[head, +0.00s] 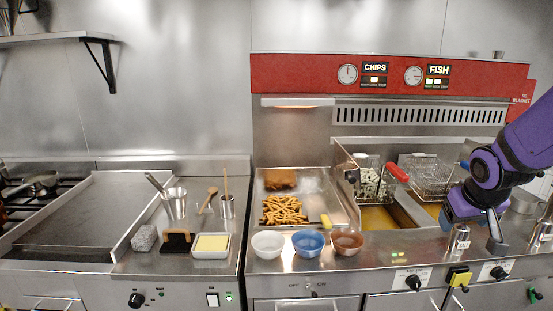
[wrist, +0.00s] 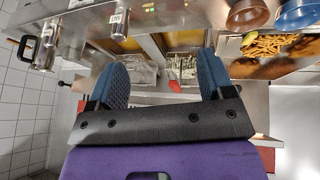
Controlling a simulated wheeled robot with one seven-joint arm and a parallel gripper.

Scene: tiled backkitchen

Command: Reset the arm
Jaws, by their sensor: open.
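My purple arm reaches in from the right edge of the head view. My gripper (head: 473,228) points downward above the front of the counter, in front of the fryer and close to a metal shaker (head: 459,241). In the wrist view my gripper (wrist: 160,80) has its two blue-padded fingers spread wide apart, with nothing held between them. Whether a finger touches the shaker cannot be told.
Fryer baskets with a red handle (head: 396,171) sit behind my gripper. White (head: 268,245), blue (head: 308,243) and brown (head: 347,242) bowls line the counter to the left, before a tray of chips (head: 284,210). A griddle (head: 85,215) lies far left.

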